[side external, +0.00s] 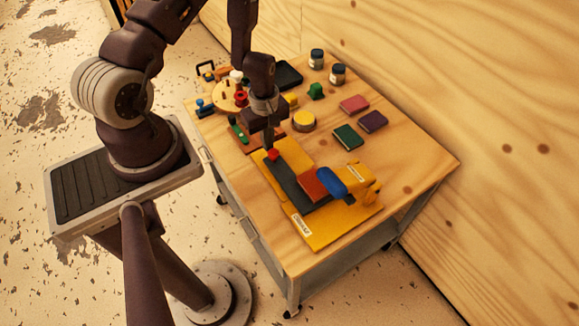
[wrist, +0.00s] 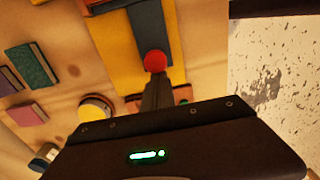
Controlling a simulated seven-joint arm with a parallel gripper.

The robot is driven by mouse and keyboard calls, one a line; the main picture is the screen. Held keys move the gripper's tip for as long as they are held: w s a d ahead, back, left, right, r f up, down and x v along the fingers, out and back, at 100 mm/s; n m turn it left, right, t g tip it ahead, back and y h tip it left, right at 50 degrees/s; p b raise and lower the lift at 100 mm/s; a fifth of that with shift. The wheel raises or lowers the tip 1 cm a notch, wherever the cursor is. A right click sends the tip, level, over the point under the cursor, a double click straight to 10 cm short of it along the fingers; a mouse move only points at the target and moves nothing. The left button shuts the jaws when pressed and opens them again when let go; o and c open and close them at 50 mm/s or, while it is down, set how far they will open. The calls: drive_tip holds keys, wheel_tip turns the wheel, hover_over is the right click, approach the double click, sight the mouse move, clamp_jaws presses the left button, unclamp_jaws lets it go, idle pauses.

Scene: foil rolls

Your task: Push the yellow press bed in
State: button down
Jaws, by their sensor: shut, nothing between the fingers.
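The yellow press (side external: 362,190) stands at the front right of the table, on a yellow base board (side external: 345,225) with a white label. Its dark grey bed (side external: 290,182) sticks out toward the back left and carries a red plate (side external: 314,184) near a blue roller (side external: 331,181). A red knob (side external: 273,154) is at the bed's outer end; it also shows in the wrist view (wrist: 154,61). My gripper (side external: 269,143) is shut and empty, its tips at the knob's outer side. I cannot tell whether they touch it. In the wrist view the fingers (wrist: 157,82) point at the knob.
Green (side external: 348,136), purple (side external: 373,121) and pink (side external: 354,103) books lie to the right. A yellow-topped round tin (side external: 304,121), a green block (side external: 316,91) and two jars (side external: 337,74) stand behind. A round wooden tray (side external: 230,97) is at the back left.

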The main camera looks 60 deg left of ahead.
drive_tip(key=shift+d, duration=3.3)
drive_tip(key=shift+a+r, duration=0.1)
drive_tip(key=shift+a, duration=0.95)
wheel_tip(320, 180, up, 8)
wheel_tip(320, 180, up, 11)
drive_tip(key=w+d+m+t, duration=0.2)
drive_tip(key=w+d+m, duration=0.1)
drive_tip(key=m, duration=0.2)
drive_tip(key=s+d+r+m+t, duration=0.1)
drive_tip(key=s+d+r+m, duration=0.2)
drive_tip(key=r, duration=0.4)
drive_tip(key=s+d+r+m+t, duration=0.1)
drive_tip(key=s+r+m, duration=0.35)
drive_tip(key=r, duration=0.25)
drive_tip(key=s+r+m+t, duration=0.1)
drive_tip(key=s+r+m, duration=0.4)
drive_tip(key=s, duration=0.2)
drive_tip(key=shift+s+r+t, duration=0.15)
drive_tip(key=shift+s+t, duration=0.15)
drive_tip(key=shift+s, duration=0.1)
